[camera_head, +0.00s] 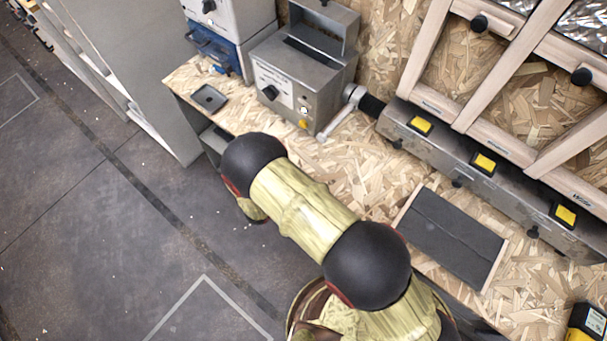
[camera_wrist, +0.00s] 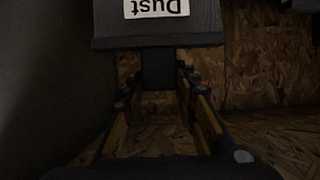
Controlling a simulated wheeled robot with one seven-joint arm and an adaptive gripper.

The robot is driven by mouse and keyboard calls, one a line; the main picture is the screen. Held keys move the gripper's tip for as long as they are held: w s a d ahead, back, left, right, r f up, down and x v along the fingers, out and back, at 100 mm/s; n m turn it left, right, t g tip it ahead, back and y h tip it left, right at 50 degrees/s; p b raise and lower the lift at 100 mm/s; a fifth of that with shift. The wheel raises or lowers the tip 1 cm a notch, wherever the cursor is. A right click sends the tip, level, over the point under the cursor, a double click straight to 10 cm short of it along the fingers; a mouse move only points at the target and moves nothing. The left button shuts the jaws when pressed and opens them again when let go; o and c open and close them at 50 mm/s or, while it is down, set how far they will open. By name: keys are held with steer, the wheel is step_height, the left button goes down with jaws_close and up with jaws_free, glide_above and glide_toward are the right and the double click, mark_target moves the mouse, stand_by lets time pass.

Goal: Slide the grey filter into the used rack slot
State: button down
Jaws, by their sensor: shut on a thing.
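In the wrist view my gripper (camera_wrist: 158,78) is shut on a dark tab that joins a dark grey block, which looks like the grey filter (camera_wrist: 207,27). A white label reading "Dust" shows upside down on it. The filter is beyond the fingertips at the top of the picture, and its far end is cut off. In the head view my gripper and the filter are hidden behind my arm. I cannot tell which opening is the used rack slot, or whether the filter touches any slot.
In the wrist view a plain grey surface (camera_wrist: 40,90) is close on the left, with chipboard (camera_wrist: 265,75) behind and right. In the head view the bench holds a metal box with raised lid (camera_head: 290,75), a dark panel (camera_head: 450,238) and a small black tray (camera_head: 209,98). Wooden-framed bays (camera_head: 510,75) stand behind.

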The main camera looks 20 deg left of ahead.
steer(key=shift+w+d+f+b, duration=0.15)
steer(key=shift+w+f+b, duration=0.25)
steer(key=shift+f+b, duration=0.35)
steer(key=shift+w+d+f+b, duration=0.2)
steer(key=shift+w+f+b, duration=0.3)
steer(key=shift+f, duration=0.4)
steer(key=shift+w+d+f+b, duration=0.15)
steer(key=shift+w+f+b, duration=0.2)
steer(key=shift+f+b, duration=0.4)
steer(key=shift+f, duration=0.1)
steer(key=c, duration=1.3)
jaws_free()
